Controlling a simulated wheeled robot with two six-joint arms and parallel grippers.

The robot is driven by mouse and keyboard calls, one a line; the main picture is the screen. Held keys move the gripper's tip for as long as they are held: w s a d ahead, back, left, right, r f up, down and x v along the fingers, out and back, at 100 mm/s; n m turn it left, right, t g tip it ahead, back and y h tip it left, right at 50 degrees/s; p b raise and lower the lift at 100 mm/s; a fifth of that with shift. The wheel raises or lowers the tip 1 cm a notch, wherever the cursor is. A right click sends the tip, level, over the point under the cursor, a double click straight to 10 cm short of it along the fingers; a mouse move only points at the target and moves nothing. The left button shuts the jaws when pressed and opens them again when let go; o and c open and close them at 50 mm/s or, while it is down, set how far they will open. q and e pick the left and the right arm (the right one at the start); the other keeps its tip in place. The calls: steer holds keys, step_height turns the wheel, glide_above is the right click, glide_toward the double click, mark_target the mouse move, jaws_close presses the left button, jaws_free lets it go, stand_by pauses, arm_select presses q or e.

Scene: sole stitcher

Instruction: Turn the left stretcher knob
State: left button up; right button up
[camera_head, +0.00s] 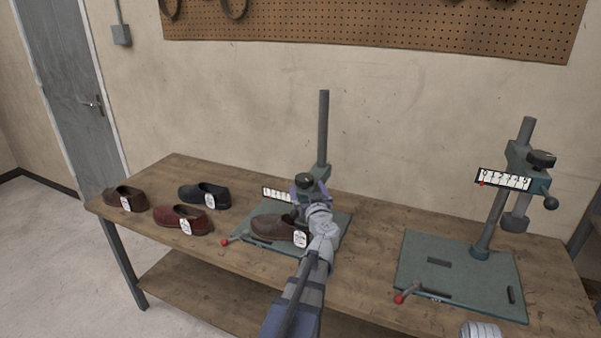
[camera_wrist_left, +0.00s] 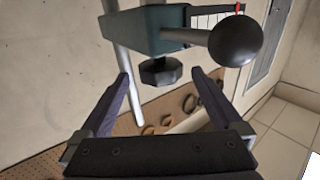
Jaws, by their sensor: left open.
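The left stretcher (camera_head: 323,130) stands on the bench with a brown shoe (camera_head: 275,228) on its base. Its dark knob (camera_head: 305,179) shows on top of the machine's head. In the left wrist view the faceted black knob (camera_wrist_left: 160,72) appears between the two fingertips, below the green-grey head (camera_wrist_left: 150,32). My left gripper (camera_head: 308,190) is at the stretcher's head, and its spread purple fingers also show in the wrist view (camera_wrist_left: 160,76). It is open, with visible gaps on both sides of the knob; contact is not seen.
A black ball handle (camera_wrist_left: 236,40) sticks out close beside the fingers. Several shoes (camera_head: 183,219) stand at the bench's left. A second stretcher (camera_head: 480,262) with a red-tipped lever stands at the right. Bare bench top (camera_head: 375,255) lies between the machines.

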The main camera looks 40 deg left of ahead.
mark_target(302, 175)
arm_select(q)
steer(key=shift+w+a+f, duration=0.15)
steer(key=shift+w+a, duration=0.15)
steer(key=shift+w, duration=0.05)
steer(key=shift+s+d+r, duration=0.1)
steer(key=shift+s+r, duration=0.05)
steer(key=shift+r, duration=0.1)
steer(key=x, duration=0.8)
steer(key=shift+d, duration=0.1)
arm_select(e)
steer(key=shift+w+a, duration=0.15)
steer(key=shift+a, duration=0.05)
